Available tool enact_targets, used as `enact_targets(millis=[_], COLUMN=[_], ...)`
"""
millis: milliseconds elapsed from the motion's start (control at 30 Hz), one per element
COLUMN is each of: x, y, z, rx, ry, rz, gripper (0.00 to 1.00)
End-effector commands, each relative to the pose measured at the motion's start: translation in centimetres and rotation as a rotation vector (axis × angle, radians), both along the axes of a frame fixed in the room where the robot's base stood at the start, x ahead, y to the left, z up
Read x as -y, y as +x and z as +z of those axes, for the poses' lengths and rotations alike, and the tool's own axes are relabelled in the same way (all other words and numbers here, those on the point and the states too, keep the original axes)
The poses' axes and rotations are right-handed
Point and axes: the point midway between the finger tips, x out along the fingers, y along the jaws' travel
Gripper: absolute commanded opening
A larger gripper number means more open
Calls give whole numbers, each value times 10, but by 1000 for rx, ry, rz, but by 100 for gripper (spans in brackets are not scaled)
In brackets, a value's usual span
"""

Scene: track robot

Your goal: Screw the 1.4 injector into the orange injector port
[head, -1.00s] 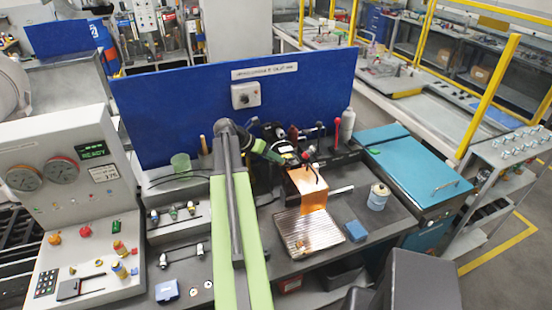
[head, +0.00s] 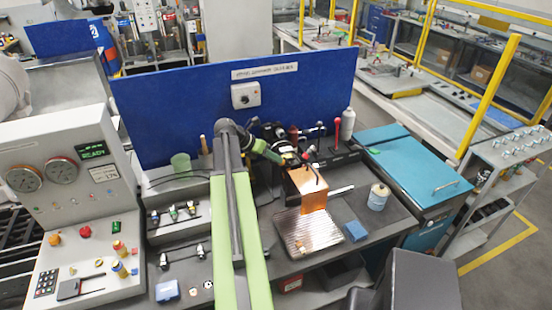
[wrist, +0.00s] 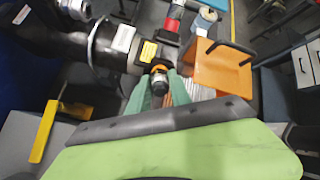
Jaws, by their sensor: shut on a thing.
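My gripper (wrist: 160,92) has two green fingers, shut on a small dark and metallic injector (wrist: 160,85) in the wrist view. The injector's far end meets an orange ring, the injector port (wrist: 159,69), on a dark cylindrical body. They look in line and touching; how deep the injector sits cannot be told. The marking on the injector is not readable. In the head view my gripper (head: 288,156) is at the dark fixture at the back of the bench, left of the copper-orange sheet. The port and injector are too small or hidden to make out there.
A copper-orange box-shaped piece (wrist: 222,68) stands close right of my gripper. Several injectors lie on racks (head: 173,227) at left. A blue panel (head: 170,115) stands behind.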

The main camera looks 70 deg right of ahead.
Motion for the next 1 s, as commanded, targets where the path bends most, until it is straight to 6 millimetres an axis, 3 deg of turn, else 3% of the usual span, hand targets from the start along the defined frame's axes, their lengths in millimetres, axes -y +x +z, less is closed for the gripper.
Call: enact_targets(millis=[167,633,1000], x=[0,0,0], y=[0,-1,-1], z=[0,0,-1], rx=[27,428,473], ry=[-33,-525,-580], rz=[-42,-679,-749], gripper=[0,0,0])
